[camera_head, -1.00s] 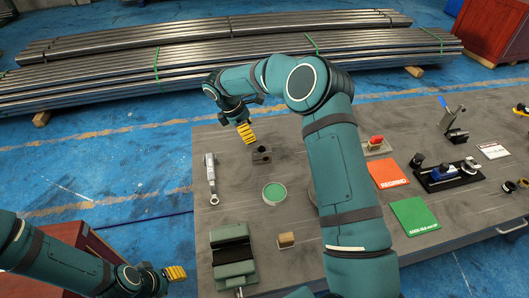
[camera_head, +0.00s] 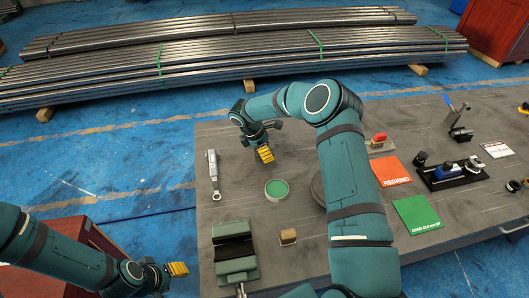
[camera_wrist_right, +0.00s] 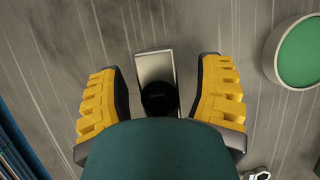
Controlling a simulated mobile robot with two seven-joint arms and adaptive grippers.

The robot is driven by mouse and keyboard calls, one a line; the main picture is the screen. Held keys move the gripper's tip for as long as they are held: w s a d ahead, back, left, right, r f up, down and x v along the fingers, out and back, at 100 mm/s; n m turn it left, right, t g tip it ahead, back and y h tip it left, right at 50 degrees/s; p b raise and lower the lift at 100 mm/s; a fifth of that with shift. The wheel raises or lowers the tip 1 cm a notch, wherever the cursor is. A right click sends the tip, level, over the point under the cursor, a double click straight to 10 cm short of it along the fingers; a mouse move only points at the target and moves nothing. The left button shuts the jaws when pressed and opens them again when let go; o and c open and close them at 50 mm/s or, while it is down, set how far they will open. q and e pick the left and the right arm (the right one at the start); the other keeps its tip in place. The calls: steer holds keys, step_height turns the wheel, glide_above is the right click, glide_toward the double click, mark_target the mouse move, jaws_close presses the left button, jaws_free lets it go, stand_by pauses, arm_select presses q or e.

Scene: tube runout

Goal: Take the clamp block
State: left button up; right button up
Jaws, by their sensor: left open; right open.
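The clamp block (camera_wrist_right: 153,67) is a small grey metal block with a dark round bore or part, seen on the table in the right wrist view. It lies between the yellow fingers of my right gripper (camera_wrist_right: 160,103), which are open with gaps on both sides. The block's lower part is hidden by the gripper body. In the head view my right gripper (camera_head: 264,154) is low over the far left of the table and hides the block. My left gripper (camera_head: 177,269) is open and empty, off the table's left side.
A red card (camera_head: 392,171) and a green card (camera_head: 415,217) lie to the right.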

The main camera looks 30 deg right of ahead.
steer(key=shift+f, duration=0.1)
jaws_close()
stand_by(0.4)
step_height(320, 180, up, 10)
steer(key=shift+r, duration=0.1)
stand_by(0.4)
steer(key=c, duration=0.8)
jaws_free()
jaws_close()
